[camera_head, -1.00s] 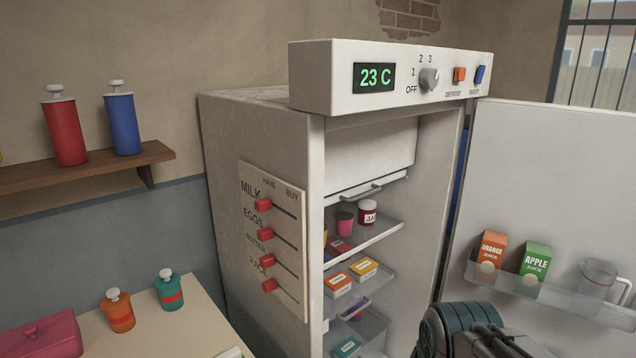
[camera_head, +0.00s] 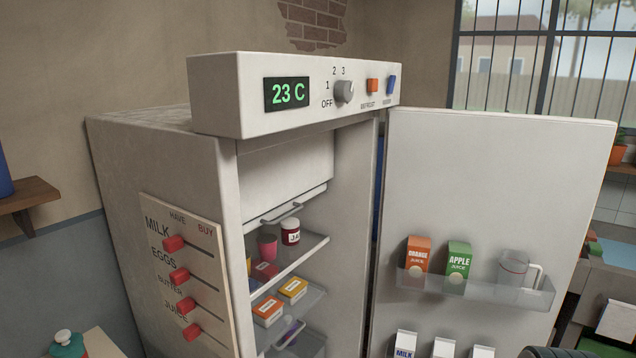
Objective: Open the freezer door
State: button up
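The fridge (camera_head: 165,150) stands in front of me with its main door (camera_head: 495,180) swung wide open to the right. Inside at the top is the white freezer door (camera_head: 288,180), a flat panel that is shut. A grey bar handle (camera_head: 283,213) runs along its lower edge. My gripper's fingers are not in view; only a dark rounded piece, probably part of my arm, shows at the bottom right edge. Nothing of mine touches the freezer door or its handle.
Shelves below the freezer hold a red-lidded jar (camera_head: 291,232), a pink cup (camera_head: 267,248) and small boxes (camera_head: 268,310). The open door's rack (camera_head: 470,286) carries juice cartons and a clear jug. The space before the freezer door looks clear.

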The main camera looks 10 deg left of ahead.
aim_at(269, 178)
jog(key=z, duration=0.25)
jog(key=i, duration=1.2)
jog(key=u, duration=1.55)
